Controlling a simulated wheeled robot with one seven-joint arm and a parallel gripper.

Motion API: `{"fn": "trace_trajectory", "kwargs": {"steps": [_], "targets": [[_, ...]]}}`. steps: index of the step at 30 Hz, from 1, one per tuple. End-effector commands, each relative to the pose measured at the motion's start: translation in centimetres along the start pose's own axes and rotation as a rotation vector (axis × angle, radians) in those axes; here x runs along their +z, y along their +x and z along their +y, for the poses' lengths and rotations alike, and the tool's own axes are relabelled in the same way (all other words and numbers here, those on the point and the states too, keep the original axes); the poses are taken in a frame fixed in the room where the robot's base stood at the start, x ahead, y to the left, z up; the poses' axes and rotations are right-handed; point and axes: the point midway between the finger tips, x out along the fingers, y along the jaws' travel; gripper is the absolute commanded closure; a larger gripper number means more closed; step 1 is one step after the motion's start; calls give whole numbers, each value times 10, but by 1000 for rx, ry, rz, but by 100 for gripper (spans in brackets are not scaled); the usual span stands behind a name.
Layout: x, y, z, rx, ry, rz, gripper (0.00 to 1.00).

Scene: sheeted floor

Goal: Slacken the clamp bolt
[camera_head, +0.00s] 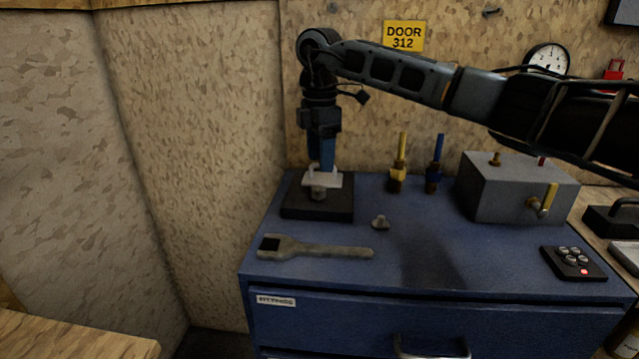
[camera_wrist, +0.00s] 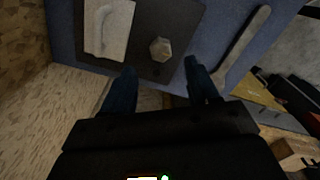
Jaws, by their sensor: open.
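The clamp on the cabinet's back left has a black base plate (camera_head: 300,208) and a pale block (camera_head: 338,181). A hexagonal bolt head (camera_head: 318,194) shows at its front. In the wrist view the bolt head (camera_wrist: 160,49) stands on the dark plate (camera_wrist: 160,15), beside the pale block (camera_wrist: 108,28). My gripper (camera_head: 322,166) points down over the clamp, and its tips partly hide the block. In the wrist view my gripper (camera_wrist: 160,75) is open and empty, with the bolt head just beyond the gap between its fingers. A grey open-ended wrench (camera_head: 325,251) lies flat at the cabinet's front left.
A yellow-handled fitting (camera_head: 398,172) and a blue one (camera_head: 434,172) stand behind. A grey box (camera_head: 490,195) with a yellow lever and a button pad (camera_head: 573,263) are further right. The cabinet's middle front is clear.

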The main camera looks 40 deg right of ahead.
Motion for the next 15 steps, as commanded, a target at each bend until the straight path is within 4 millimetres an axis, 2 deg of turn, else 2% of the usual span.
{"fn": "trace_trajectory", "kwargs": {"steps": [9, 15], "targets": [[-2, 47, -2, -4, -2, 3, 40], [-2, 68, -1, -3, -3, 4, 40]]}}
